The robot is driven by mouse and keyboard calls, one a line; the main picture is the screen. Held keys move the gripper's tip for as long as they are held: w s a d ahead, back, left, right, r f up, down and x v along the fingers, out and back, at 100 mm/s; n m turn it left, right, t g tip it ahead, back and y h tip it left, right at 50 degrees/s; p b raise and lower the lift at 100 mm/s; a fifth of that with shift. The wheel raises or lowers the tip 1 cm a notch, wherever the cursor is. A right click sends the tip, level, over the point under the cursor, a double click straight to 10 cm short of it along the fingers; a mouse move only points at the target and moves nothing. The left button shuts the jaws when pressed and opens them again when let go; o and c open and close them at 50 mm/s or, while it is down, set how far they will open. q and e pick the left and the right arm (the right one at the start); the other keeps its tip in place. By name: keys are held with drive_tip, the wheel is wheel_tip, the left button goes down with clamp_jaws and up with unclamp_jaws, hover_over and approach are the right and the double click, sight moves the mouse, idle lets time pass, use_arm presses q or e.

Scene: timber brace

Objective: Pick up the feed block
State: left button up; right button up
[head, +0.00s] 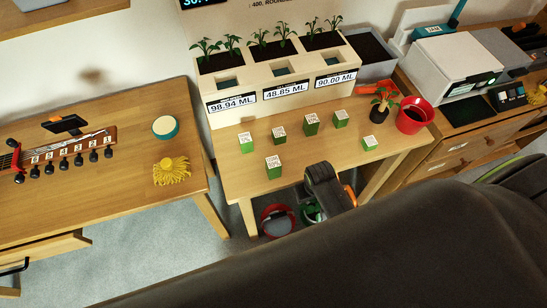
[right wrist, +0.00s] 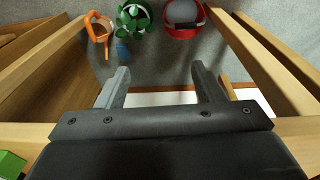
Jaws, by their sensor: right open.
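Several small green blocks with white printed tops stand on the middle table in the head view; the frames do not show which is the feed block. One block (head: 273,167) is at the front, others stand at left (head: 246,143), middle (head: 311,126), back (head: 341,119) and right (head: 370,143). My right gripper (head: 325,185) is at the table's front edge, right of the front block. In the right wrist view it is open and empty (right wrist: 160,82), pointing at the floor. A green block (right wrist: 12,165) shows at that view's lower left. My left gripper is not in view.
A planter (head: 285,70) with seedlings and number labels stands behind the blocks. Red (right wrist: 184,18) and green (right wrist: 134,18) bins sit on the floor below. My dark arm covers the lower head view.

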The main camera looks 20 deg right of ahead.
drive_tip(key=w+a+r+g+p, duration=0.15)
drive_tip(key=w+a+r, duration=0.3)
drive_tip(key=r, duration=0.85)
drive_tip(key=w+a+r+p, duration=0.35)
drive_tip(key=w+r, duration=0.25)
drive_tip(key=r, duration=0.6)
drive_tip(key=shift+y, duration=0.3)
drive_tip(key=f, duration=1.1)
drive_tip(key=shift+s+a+f, duration=0.2)
drive_tip(key=shift+s, duration=0.05)
drive_tip(key=shift+s+a+f+p, duration=0.1)
drive_tip(key=shift+a+f+p, duration=0.1)
drive_tip(key=shift+f, duration=0.8)
drive_tip(key=shift+s+a+f+p, duration=0.1)
drive_tip(key=shift+a+f, duration=0.1)
drive_tip(key=shift+f, duration=0.75)
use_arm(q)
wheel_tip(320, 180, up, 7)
use_arm(e)
drive_tip(key=shift+f, duration=0.75)
drive_tip(key=c, duration=1.1)
